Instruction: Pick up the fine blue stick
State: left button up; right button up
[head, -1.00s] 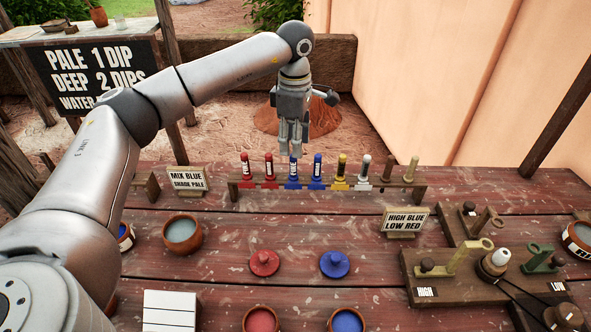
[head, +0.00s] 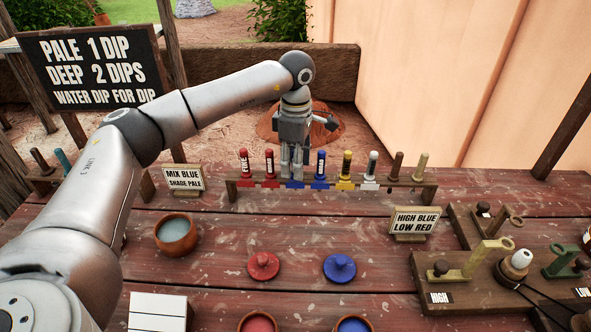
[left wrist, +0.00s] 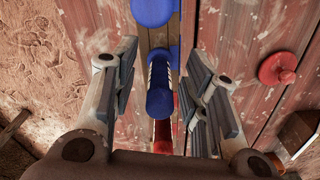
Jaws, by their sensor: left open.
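A row of coloured sticks stands upright in a wooden rack (head: 238,189) on the table. My left gripper (head: 292,172) points down over the third slot from the left, open, hiding the stick there in the head view except for its blue base (head: 295,184). In the left wrist view a blue stick (left wrist: 160,98) with white marks stands between the two spread fingers (left wrist: 163,88), apart from both. A second blue stick (head: 320,164) stands just right of the gripper. Whether the stick between the fingers is labelled fine is not readable. My right gripper is not in view.
Red sticks (head: 269,166) stand left of the gripper, a yellow one (head: 346,168) to the right. A red lid (head: 263,266), a blue lid (head: 340,267) and a bowl (head: 176,236) sit nearer me. A sign (head: 414,223) stands front right of the rack.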

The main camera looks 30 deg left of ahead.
pick_arm(q)
grip_shut()
jog(key=shift+r, duration=0.15)
